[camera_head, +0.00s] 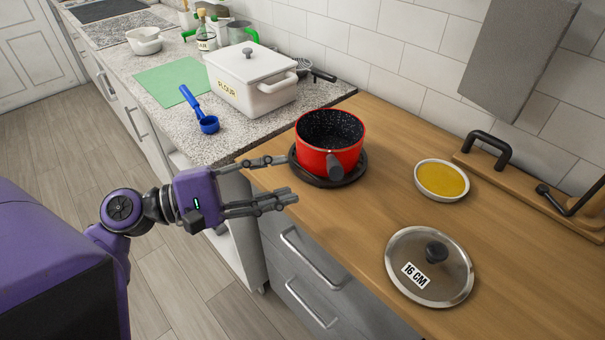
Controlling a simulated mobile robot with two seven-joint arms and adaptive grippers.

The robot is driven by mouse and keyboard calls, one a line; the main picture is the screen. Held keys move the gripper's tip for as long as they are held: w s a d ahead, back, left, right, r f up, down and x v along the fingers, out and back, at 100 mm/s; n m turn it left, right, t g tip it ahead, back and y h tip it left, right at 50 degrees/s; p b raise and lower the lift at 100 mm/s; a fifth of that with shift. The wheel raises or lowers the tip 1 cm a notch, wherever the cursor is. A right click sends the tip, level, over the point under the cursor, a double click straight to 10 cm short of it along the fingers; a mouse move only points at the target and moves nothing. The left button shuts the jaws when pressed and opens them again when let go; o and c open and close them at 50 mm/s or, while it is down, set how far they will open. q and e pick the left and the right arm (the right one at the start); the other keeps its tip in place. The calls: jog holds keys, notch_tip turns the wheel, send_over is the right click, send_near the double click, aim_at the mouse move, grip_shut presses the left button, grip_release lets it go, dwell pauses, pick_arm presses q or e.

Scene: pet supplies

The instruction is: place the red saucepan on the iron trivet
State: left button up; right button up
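The red saucepan (316,161) has a black speckled inside and a dark handle that points toward the front of the counter. It stands upright on the dark round iron trivet (354,176), whose rim shows around its base. The trivet lies on the wooden counter near its left end. My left gripper (284,178) is open and empty, just left of the saucepan at the counter's front edge. Its two fingers are spread and point right toward the pan. I cannot tell whether the upper fingertip touches the trivet. My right gripper is not in view.
A glass lid (405,283) marked 16 CM lies at the front right of the wooden counter (510,255). A white bowl of yellow contents (441,180) stands behind it. A white flour box (252,81) and blue scoop (207,123) are on the granite counter at left.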

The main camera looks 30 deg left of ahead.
pick_arm(q)
jog(key=s+a+f+m+g+y, duration=0.15)
jog(key=s+f+y, duration=0.25)
jog(key=f, duration=0.9)
jog(key=s+a+f+m+g+y, duration=0.1)
jog(key=s+a+f+m+y, duration=0.2)
jog(key=f, duration=1)
jog(key=s+d+f+m+g+y, duration=0.1)
jog(key=s+d+f+m+y, duration=0.2)
jog(key=s+f+m, duration=0.3)
jog(key=s+d+f+m+g+y, duration=0.1)
jog(key=s+d+f+m, duration=0.3)
jog(key=s, duration=0.7)
notch_tip(320, 180, down, 4)
jog(key=shift+s+d+f+m+y, duration=0.2)
jog(key=shift+s+m+y, duration=0.1)
jog(key=shift+m+y, duration=0.7)
jog(key=shift+s+g, duration=0.1)
jog(key=shift+g, duration=0.25)
jog(key=s, duration=0.3)
jog(key=shift+s+a+f+g, duration=0.1)
jog(key=shift+a+f+g, duration=0.2)
